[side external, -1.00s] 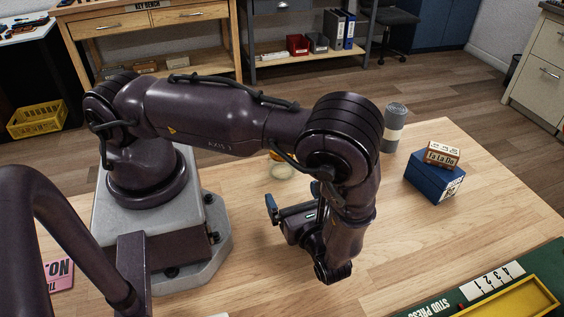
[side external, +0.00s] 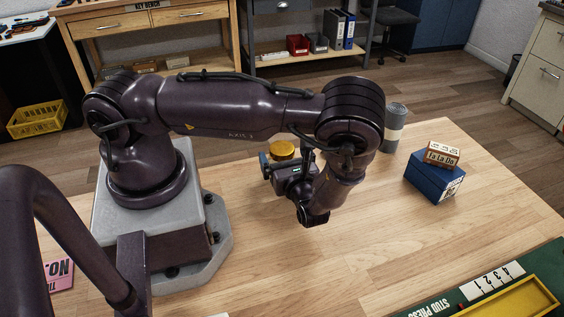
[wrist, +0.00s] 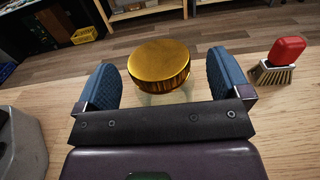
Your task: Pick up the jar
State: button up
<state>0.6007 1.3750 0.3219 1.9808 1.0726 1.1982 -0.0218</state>
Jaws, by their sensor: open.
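The jar has a ribbed gold lid (wrist: 160,64) and a pale, see-through body that shows a little below it in the wrist view. The lid also shows in the side external view (side external: 282,149), just behind my gripper (side external: 287,163). In the wrist view my gripper (wrist: 164,80) is open, with one blue finger pad to the left of the lid and one to the right. A gap shows on each side and the gripper holds nothing. Most of the jar's body is hidden by the gripper, and I cannot tell how deep the jar sits between the fingers.
A brush with a red handle (wrist: 285,51) stands right of the jar in the wrist view. A grey roll (side external: 394,128) stands at the table's back. A blue box (side external: 434,178) with a small brown box (side external: 442,154) on it is to the right. The table's middle front is clear.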

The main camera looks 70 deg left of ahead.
jog(key=shift+a, duration=0.55)
jog(key=c, duration=1)
jog(key=shift+c, duration=0.2)
